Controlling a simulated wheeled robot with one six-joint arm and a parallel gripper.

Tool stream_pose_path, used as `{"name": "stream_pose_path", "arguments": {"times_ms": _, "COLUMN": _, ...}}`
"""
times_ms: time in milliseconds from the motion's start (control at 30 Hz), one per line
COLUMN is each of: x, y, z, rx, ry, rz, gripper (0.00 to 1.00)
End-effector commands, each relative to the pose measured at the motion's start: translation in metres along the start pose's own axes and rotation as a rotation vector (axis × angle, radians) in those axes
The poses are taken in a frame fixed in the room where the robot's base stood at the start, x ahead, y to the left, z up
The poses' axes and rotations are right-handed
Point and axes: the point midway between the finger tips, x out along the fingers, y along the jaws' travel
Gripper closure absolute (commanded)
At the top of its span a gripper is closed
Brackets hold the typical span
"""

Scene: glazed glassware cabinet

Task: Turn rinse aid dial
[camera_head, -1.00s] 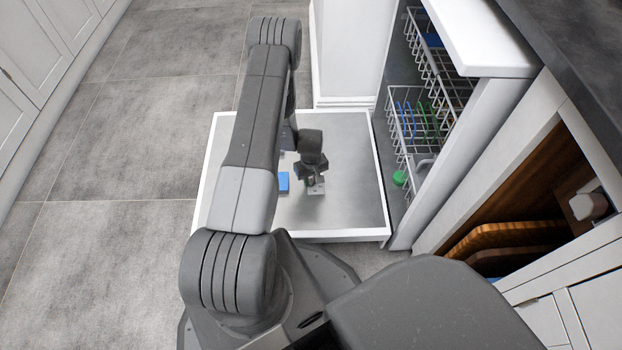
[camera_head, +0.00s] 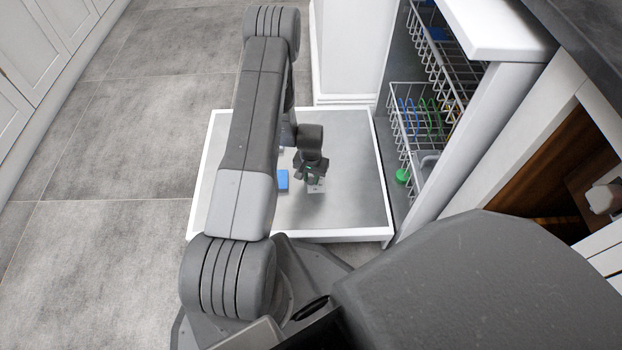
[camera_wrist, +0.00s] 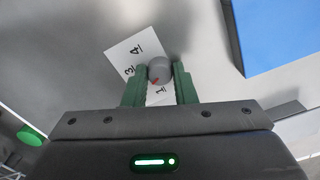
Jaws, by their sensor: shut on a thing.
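The rinse aid dial (camera_wrist: 159,69) is a small grey round knob with a red mark, seen in the wrist view on a white plate (camera_wrist: 128,50) printed with numbers; 1, 3 and 4 show. The plate also shows in the head view (camera_head: 316,187), on the lowered dishwasher door (camera_head: 350,205). My gripper (camera_wrist: 160,78) has its green fingers on both sides of the dial, shut on it. In the head view my gripper (camera_head: 312,178) points down at the plate, and the dial is hidden there. Part of the plate is behind the fingers.
A blue block or lid (camera_head: 283,180) lies on the door just left of my gripper; it fills the upper right of the wrist view (camera_wrist: 275,30). A green cap (camera_head: 402,176) sits inside the dishwasher, below racks (camera_head: 415,125) with dishes. The door's right part is clear.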

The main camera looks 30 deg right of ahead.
Motion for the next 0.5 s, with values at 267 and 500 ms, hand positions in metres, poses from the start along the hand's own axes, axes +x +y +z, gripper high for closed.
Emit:
{"name": "stream_pose_path", "arguments": {"times_ms": 267, "x": 0.0011, "y": -0.0003, "z": -0.0011, "rx": 0.263, "ry": 0.003, "rz": -0.001, "gripper": 0.98}}
{"name": "stream_pose_path", "arguments": {"times_ms": 500, "x": 0.0006, "y": -0.0003, "z": -0.0014, "rx": 0.490, "ry": 0.003, "rz": -0.001, "gripper": 0.98}}
